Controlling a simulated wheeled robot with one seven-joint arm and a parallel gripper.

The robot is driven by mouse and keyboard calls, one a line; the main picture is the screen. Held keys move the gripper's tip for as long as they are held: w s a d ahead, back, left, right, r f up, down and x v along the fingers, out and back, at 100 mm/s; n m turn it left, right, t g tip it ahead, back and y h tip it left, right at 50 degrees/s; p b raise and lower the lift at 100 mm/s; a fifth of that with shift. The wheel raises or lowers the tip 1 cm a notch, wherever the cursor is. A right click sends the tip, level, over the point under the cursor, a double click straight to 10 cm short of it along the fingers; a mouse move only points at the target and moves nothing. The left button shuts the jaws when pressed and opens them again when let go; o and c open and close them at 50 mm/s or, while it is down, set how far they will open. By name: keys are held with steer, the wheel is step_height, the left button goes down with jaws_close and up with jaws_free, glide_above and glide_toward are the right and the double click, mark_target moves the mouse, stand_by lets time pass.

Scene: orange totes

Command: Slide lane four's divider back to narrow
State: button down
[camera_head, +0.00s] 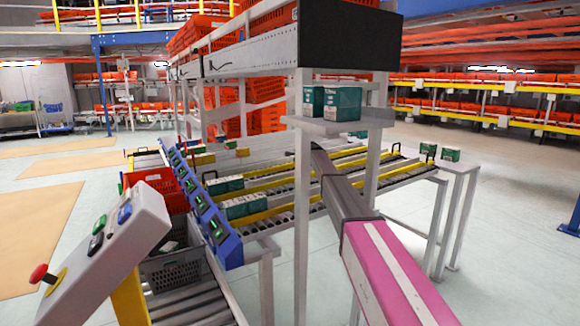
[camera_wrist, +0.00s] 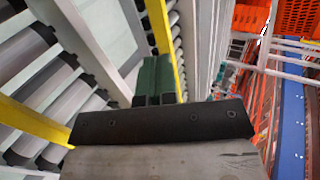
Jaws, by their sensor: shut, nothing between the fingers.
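Yellow lane dividers run along the roller lanes in the head view; one near divider (camera_head: 275,213) lies beside teal-and-white boxes (camera_head: 244,206). I cannot tell which divider is lane four's. Black handles show at the far right end of a divider (camera_head: 396,147) and at the back left. In the wrist view a yellow divider (camera_wrist: 160,40) runs close by my gripper (camera_wrist: 154,62), and another yellow strip (camera_wrist: 35,122) lies at left. My dark green fingers are together and empty; whether they touch the divider is unclear. In the head view the fingers are hidden.
A blue rail with green displays (camera_head: 205,208) edges the lanes. A grey control box with a red button (camera_head: 112,245) stands at left. A white post (camera_head: 302,200) and a small shelf with boxes (camera_head: 338,103) stand near my arm. Floor at right is mostly clear.

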mark_target(287, 165)
steer(key=x, duration=1)
stand_by(0.3)
